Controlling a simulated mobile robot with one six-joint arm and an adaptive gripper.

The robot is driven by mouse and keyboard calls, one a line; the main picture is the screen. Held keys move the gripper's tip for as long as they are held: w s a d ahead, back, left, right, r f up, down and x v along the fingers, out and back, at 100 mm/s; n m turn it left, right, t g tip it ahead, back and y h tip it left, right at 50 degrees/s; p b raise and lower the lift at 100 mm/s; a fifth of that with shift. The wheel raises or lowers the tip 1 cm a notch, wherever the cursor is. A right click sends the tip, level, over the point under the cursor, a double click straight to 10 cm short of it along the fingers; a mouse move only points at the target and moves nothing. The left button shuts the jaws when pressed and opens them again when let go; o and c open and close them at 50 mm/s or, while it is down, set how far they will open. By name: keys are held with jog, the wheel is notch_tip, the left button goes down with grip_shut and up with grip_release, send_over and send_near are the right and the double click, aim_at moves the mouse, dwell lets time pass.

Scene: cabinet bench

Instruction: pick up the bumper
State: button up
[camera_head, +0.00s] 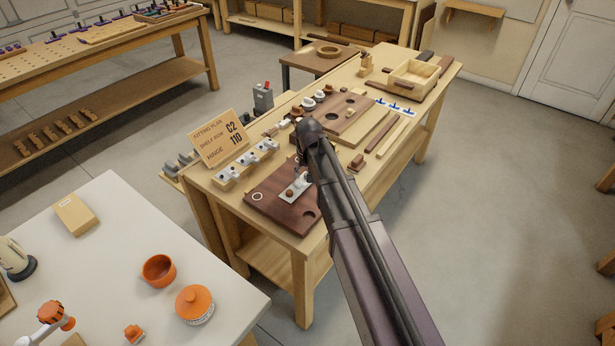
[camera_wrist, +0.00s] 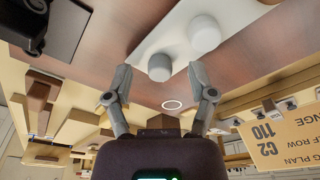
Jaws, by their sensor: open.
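The bumper cannot be named with certainty. A dark wooden panel (camera_head: 270,208) lies on the near end of the bench, with a pale plate (camera_head: 301,188) on it. Contact does not show. In the head view my arm hides part of the panel and most of the gripper.
A sign card (camera_head: 224,138) stands at the bench's left edge, beside a row of hinges (camera_head: 246,164). A small brown block (camera_head: 357,162) lies right of my arm. A wooden box (camera_head: 413,79) stands at the far end. A white table (camera_head: 120,270) with orange pots is nearby.

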jog(key=c, duration=0.8)
jog(key=shift+r, duration=0.1)
notch_tip(320, 180, up, 4)
jog(key=p, duration=0.3)
jog(key=shift+f+p, duration=0.25)
jog(key=shift+p, duration=0.1)
jog(key=s+d, duration=0.1)
jog(key=s, duration=0.7)
jog(key=s+d+r+p, duration=0.1)
jog(key=s+d, duration=0.1)
jog(key=s, duration=0.5)
jog(key=shift+s+d+r, duration=0.15)
jog(key=shift+s+d, duration=0.15)
jog(key=shift+s, duration=0.05)
